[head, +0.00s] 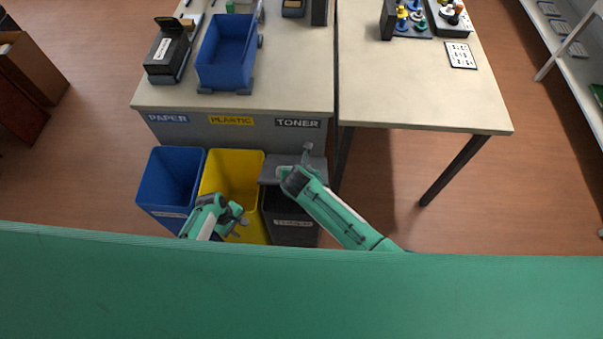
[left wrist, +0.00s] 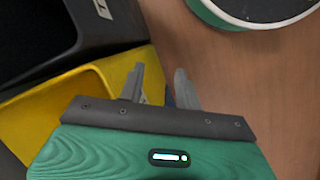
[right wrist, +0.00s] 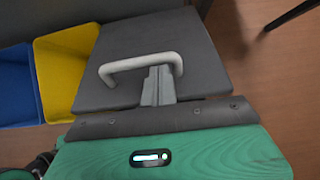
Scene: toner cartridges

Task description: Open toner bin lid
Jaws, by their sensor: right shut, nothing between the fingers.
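The toner bin (head: 290,230) is a dark bin under the TONER sign, right of the yellow bin. Its grey lid (head: 270,172) appears tilted up at the back, with the dark opening showing in front of it. The lid (right wrist: 195,60) fills much of the right wrist view and carries a pale bar handle (right wrist: 118,67). My right gripper (right wrist: 158,75) is shut and empty, its fingers at the handle's right end; contact is hard to tell. In the head view the right gripper (head: 307,155) is over the lid. My left gripper (left wrist: 160,85) is open and empty, above the yellow bin's front.
The yellow bin (head: 233,170) and blue bin (head: 172,170) stand left of the toner bin. The table (head: 300,80) behind holds a blue crate (head: 226,50) and a black box (head: 168,52). A second table (head: 420,95) stands to the right, with clear floor beyond.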

